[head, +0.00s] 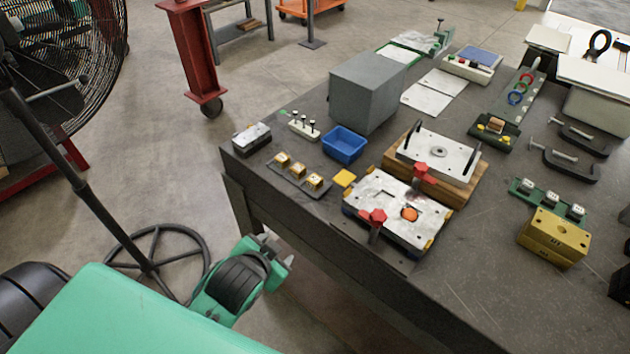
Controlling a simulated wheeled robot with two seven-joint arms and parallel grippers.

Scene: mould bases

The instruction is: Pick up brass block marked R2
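Three small brass-coloured blocks (298,169) sit in a row on a dark strip tray (296,186) near the left edge of the dark table. Their markings are too small to read, so I cannot tell which is R2. A larger brass block (554,237) with holes in its top stands at the right of the table; its marking is also unreadable. My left gripper (278,250) is off the table's near left edge, below the small blocks and apart from them. Its fingers look spread, with nothing between them. My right gripper is out of view.
A mould base (385,190) with red clamps lies right of the small blocks; another plate (440,150) lies behind it. A yellow pad (344,178), blue bin (344,144) and tall grey box (366,88) stand nearby. C-clamps (565,160) lie at the right.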

